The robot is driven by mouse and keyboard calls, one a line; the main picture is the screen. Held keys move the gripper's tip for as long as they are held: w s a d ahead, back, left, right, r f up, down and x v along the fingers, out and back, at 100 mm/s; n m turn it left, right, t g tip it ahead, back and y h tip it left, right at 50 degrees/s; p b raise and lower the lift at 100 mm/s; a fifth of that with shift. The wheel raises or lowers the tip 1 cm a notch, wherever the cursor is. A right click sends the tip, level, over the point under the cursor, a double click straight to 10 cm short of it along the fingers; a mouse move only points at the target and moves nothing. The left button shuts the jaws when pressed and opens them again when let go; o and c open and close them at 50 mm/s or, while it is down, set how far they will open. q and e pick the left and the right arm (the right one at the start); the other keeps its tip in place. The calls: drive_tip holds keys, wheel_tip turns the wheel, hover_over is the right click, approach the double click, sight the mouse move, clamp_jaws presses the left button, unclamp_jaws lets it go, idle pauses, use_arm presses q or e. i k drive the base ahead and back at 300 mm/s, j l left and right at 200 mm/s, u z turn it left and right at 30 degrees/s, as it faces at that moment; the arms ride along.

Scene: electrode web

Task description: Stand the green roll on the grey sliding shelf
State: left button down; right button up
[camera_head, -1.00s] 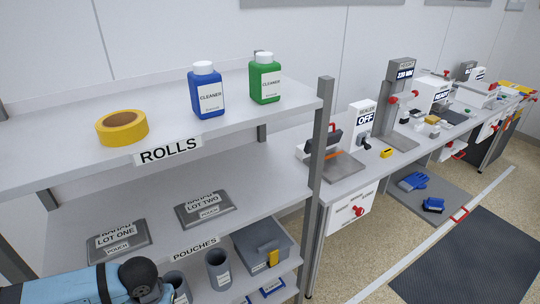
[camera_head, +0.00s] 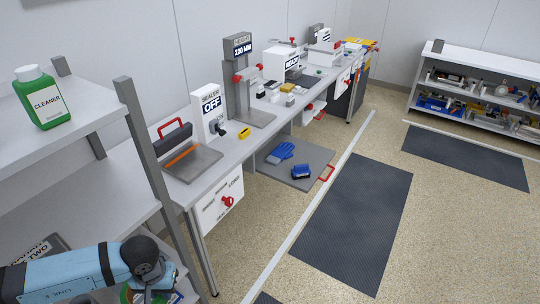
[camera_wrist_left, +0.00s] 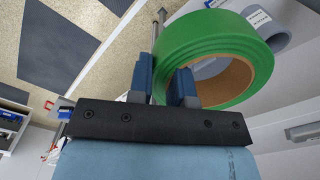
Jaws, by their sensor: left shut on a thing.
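The green roll (camera_wrist_left: 215,55), a ring of green tape on a brown core, is held by my left gripper (camera_wrist_left: 165,85) in the left wrist view. One finger is in the core opening and the other is outside the ring. In the head view my left gripper (camera_head: 155,285) is at the lower left, and only a sliver of the green roll (camera_head: 127,294) shows there. The grey sliding shelf (camera_head: 316,158) sits low under the bench, extending out, with a red handle (camera_head: 327,173) at its front. My right gripper is not in view.
A rack post (camera_head: 150,160) stands near my left arm. Floor in front, with a dark mat (camera_head: 360,215), is clear.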

sight(316, 156)
drive_tip(key=i+l+z, duration=0.15)
drive_tip(key=z, duration=0.2)
drive_tip(key=i+l+z, duration=0.2)
drive_tip(key=z, duration=0.2)
drive_tip(key=i+l+z, duration=0.2)
drive_tip(key=z, duration=0.15)
drive_tip(key=i+z, duration=0.35)
drive_tip(key=i, duration=0.95)
drive_tip(key=i+u, duration=0.45)
drive_tip(key=i+l+u, duration=0.4)
drive_tip(key=i, duration=0.15)
drive_tip(key=i+u, duration=0.75)
drive_tip(key=k+l, duration=0.05)
drive_tip(key=k, duration=0.05)
